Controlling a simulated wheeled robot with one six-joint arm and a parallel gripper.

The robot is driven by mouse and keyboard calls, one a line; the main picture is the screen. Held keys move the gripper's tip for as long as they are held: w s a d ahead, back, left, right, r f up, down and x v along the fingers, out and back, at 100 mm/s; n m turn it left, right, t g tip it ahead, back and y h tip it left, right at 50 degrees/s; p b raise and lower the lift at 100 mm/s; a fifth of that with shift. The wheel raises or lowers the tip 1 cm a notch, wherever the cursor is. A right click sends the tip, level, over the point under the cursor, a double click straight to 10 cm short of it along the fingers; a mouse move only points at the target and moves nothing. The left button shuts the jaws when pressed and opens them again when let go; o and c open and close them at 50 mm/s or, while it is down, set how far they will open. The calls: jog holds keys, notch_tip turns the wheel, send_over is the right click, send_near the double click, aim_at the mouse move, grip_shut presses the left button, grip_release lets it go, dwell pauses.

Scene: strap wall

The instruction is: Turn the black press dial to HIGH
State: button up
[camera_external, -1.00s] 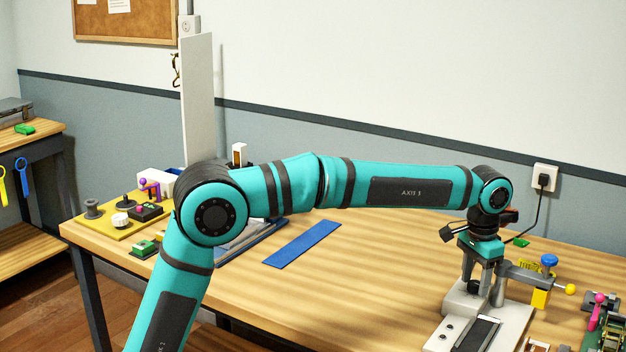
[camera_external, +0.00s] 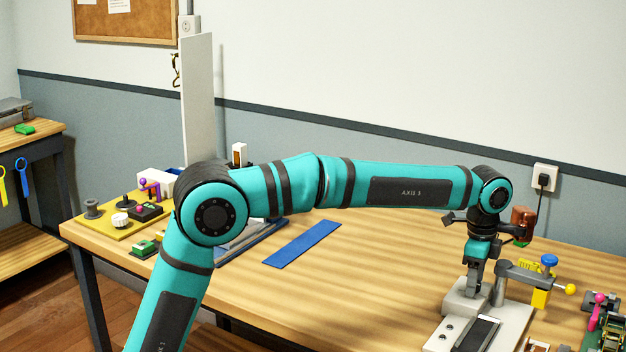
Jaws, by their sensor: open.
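My gripper (camera_external: 476,288) points straight down over the back part of a pale grey press base (camera_external: 451,331) at the lower right. Its fingers are seen nearly edge-on, one in front of the other, and are open. The black press dial does not show clearly; the fingers cover the spot where a small dark round part showed before. I cannot tell whether the fingers touch it or stand around it. No HIGH mark can be read.
A grey arm with a blue-topped knob (camera_external: 549,260) and a yellow block (camera_external: 541,298) stand close right of my gripper. A green circuit board (camera_external: 610,332) lies at the far right. A blue strip (camera_external: 302,244) lies mid-table, with clear wood to its right.

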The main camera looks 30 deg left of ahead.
jog(key=m, duration=0.5)
jog(key=shift+r, duration=0.3)
notch_tip(320, 180, up, 16)
jog(key=r, duration=0.1)
jog(key=a+r+n+t+h, duration=0.1)
jog(key=a+r+n+t, duration=0.1)
jog(key=a, duration=0.8)
jog(key=s+a+r+n+t+h, duration=0.1)
jog(key=a+r+n, duration=0.3)
jog(key=a, duration=0.5)
jog(key=shift+s+a+n+t+h, duration=0.3)
jog(key=shift+a+t, duration=0.1)
jog(key=shift+t, duration=0.5)
jog(key=s+a+r+n+t, duration=0.25)
jog(key=s+a+n, duration=0.2)
jog(key=a, duration=0.65)
jog(key=s+a+f+n+t+y, duration=0.1)
jog(key=s+a+f+n+t, duration=0.1)
jog(key=s+a, duration=0.4)
jog(key=s+a+f+n+t, duration=0.3)
jog(key=s+a+n+t, duration=0.1)
jog(key=s+a, duration=0.3)
jog(key=s+a+f+n+t+y, duration=0.1)
jog(key=s+a+n+t, duration=0.3)
jog(key=s, duration=0.5)
jog(key=a+f+n, duration=0.1)
jog(key=a, duration=0.1)
jog(key=shift+s+a+f+y, duration=0.3)
jog(key=shift+a+f, duration=0.05)
jog(key=shift+a, duration=0.05)
